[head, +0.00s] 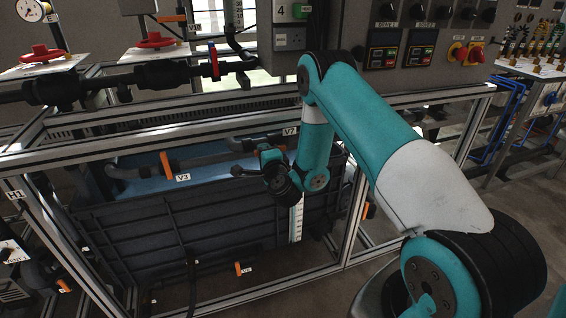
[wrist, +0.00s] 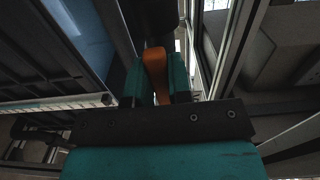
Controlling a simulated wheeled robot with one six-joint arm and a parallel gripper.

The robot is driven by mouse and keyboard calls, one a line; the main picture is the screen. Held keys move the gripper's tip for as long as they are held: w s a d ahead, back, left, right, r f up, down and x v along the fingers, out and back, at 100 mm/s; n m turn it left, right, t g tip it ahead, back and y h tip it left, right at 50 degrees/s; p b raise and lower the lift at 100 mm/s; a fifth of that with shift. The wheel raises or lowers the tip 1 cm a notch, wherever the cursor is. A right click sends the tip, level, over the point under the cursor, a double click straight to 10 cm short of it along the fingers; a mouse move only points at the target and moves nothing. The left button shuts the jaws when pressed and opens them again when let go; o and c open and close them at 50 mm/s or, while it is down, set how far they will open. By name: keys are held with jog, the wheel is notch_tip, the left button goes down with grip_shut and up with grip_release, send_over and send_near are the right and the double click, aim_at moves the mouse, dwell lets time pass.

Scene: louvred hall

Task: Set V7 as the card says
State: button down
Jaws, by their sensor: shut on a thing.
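The V7 tag (head: 290,131) is on the pipe along the tank's top edge in the head view. My gripper (head: 265,154) is just below and left of this tag, over the tank. In the wrist view an orange lever handle (wrist: 156,66) stands between the two teal fingers of my gripper (wrist: 155,92), which are shut on it. It appears to be the V7 handle; no tag shows in the wrist view. In the head view my gripper and arm hide this handle, so its angle to the pipe is unclear. I cannot make out a card with a setting for V7.
An orange V3 handle (head: 166,163) is on the pipe to the left, and another orange handle (head: 238,268) is low on the tank front. Aluminium frame rails (head: 180,136) run in front of and above the tank (head: 130,235). A control panel (head: 350,45) stands behind.

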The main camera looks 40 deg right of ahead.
jog(key=shift+d, duration=0.15)
jog(key=c, duration=1)
grip_release()
jog(key=shift+o, duration=0.2)
jog(key=b+v, duration=0.7)
jog(key=b, duration=0.4)
jog(key=shift+r, duration=0.1)
